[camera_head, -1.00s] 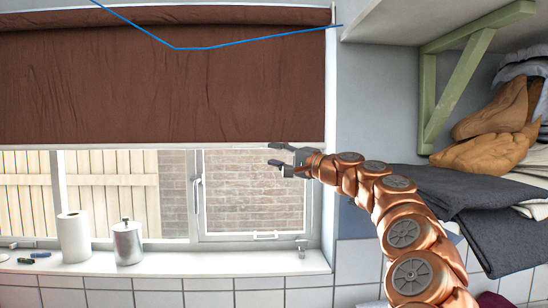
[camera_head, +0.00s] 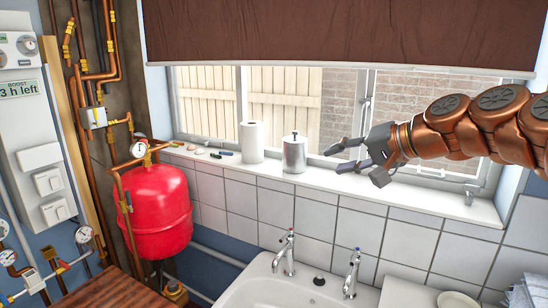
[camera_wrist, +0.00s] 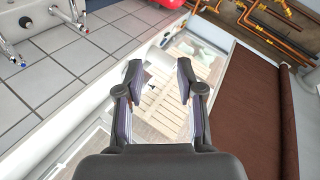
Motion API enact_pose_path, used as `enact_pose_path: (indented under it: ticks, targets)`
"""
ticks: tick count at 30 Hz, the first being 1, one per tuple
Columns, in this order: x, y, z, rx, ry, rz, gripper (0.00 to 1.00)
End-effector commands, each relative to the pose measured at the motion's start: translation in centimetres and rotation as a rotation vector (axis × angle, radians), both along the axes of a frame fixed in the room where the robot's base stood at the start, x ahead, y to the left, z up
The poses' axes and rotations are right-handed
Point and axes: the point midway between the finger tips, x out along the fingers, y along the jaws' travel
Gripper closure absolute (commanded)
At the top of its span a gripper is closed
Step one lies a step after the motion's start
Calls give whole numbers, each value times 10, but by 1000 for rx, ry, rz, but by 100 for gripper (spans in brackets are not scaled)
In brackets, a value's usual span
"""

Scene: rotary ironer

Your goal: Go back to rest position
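My gripper (camera_head: 346,158) is at the right in the head view, in front of the window sill, with its fingers pointing left. Its two fingers are spread apart with nothing between them. In the wrist view my gripper (camera_wrist: 160,75) shows the same gap, with the window and the fence outside behind it. My copper-coloured arm reaches in from the right edge. The rotary ironer does not show clearly in either view.
A paper roll (camera_head: 252,142) and a metal canister (camera_head: 294,153) stand on the sill (camera_head: 400,190). A brown blind (camera_head: 330,30) hangs above. A sink (camera_head: 290,285) with taps lies below. A red tank (camera_head: 158,210) and copper pipes (camera_head: 95,60) are at the left.

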Motion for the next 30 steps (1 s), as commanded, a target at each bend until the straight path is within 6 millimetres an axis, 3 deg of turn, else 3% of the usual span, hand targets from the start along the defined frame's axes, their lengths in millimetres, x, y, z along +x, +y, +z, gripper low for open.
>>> enact_pose_path:
  ticks: [1,4,7,11,15,21,27,30]
  targets:
    - [-19,16,-21,-55,34,38,63]
    - [-54,37,-64,-171,107,107,63]
    - [-93,49,-108,-287,184,169,63]
    - [-145,49,-163,-434,286,236,63]
    - [-204,34,-218,-588,407,291,63]
    - [-289,-4,-281,-773,589,350,63]
    - [-344,-36,-312,-874,715,375,63]
    - [-355,-42,-317,-895,740,379,63]
